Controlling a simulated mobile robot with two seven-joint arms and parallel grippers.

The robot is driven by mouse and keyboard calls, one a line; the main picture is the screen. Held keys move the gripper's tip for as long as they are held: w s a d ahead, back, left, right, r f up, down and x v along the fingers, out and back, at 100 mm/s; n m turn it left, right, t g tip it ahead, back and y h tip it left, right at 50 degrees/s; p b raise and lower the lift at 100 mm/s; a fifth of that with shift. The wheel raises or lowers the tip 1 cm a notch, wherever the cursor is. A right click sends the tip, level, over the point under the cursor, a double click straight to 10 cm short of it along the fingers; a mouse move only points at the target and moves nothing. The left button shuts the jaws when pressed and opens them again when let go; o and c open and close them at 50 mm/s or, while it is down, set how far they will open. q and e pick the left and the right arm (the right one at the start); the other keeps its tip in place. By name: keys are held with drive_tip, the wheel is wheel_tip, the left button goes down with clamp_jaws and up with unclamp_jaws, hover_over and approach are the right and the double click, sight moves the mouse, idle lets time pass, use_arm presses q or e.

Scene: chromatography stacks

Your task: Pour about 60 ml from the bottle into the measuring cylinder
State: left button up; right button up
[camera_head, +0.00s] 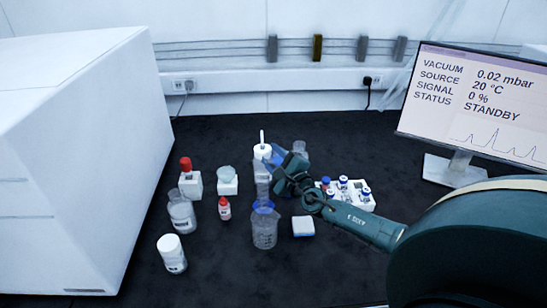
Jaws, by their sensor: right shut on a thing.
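The measuring cylinder (262,189) is a slim clear upright tube with a blue foot, near the middle of the bench. Another clear vessel (300,148) shows partly behind the gripper. My left gripper is not in view.
A clear beaker (264,234) stands just in front of the cylinder. Around it are a white jar (172,254), a small red-capped bottle (224,209), a blue-white block (303,226) and a vial rack (356,204). A large white instrument (80,150) bounds the left; the front bench is clear.

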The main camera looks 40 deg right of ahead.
drive_tip(key=shift+n, duration=0.6)
drive_tip(key=shift+a+r+p, duration=0.1)
drive_tip(key=shift+p, duration=0.2)
drive_tip(key=shift+n, duration=0.6)
drive_tip(key=shift+p, duration=0.3)
drive_tip(key=shift+a+r+n, duration=0.1)
drive_tip(key=shift+n, duration=0.3)
drive_tip(key=shift+n, duration=0.4)
drive_tip(key=shift+a+n+p, duration=0.15)
drive_tip(key=shift+n+p, duration=0.2)
drive_tip(key=shift+n, duration=0.05)
